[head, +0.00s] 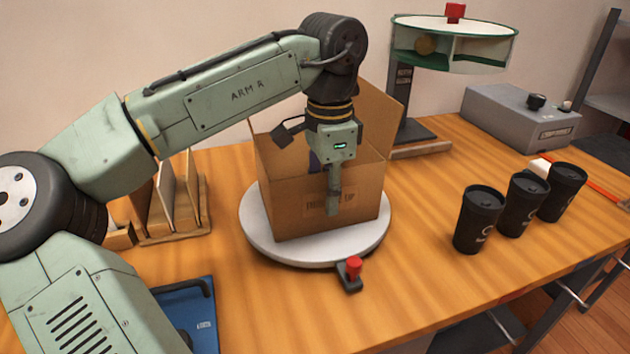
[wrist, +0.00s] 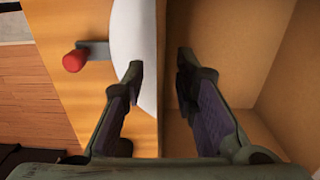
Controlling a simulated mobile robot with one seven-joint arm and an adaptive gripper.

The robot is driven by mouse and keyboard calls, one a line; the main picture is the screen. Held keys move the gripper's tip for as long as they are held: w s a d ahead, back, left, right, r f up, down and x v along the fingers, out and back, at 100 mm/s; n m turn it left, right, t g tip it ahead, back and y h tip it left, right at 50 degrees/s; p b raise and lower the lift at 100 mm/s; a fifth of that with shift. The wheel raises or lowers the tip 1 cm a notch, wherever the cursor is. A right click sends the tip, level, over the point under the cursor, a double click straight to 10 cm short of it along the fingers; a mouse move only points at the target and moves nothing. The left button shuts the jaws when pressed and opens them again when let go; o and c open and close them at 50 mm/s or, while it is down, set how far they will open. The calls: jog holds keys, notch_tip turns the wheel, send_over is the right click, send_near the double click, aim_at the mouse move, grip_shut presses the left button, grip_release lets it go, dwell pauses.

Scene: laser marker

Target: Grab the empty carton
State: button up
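The open brown cardboard carton (head: 283,212) stands upright on a white round turntable (head: 262,240) in the head view. My gripper (head: 333,200) points down at the carton's front wall, with one finger in front of it and the other hidden inside. In the wrist view, my gripper (wrist: 160,72) is open, its fingers on either side of the wall's thin edge, with gaps visible. The part of the carton's inside (wrist: 233,50) that shows is bare. The turntable (wrist: 133,35) shows outside the wall.
A red-knobbed lever (head: 351,272) sits at the turntable's front. Several black cups, including one (head: 478,220), stand to the right. A wooden rack (head: 178,205) and blue case (head: 190,312) are left. A round divided tray (head: 455,45) stands behind.

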jog(key=shift+c, duration=0.2)
grip_shut()
dwell(0.4)
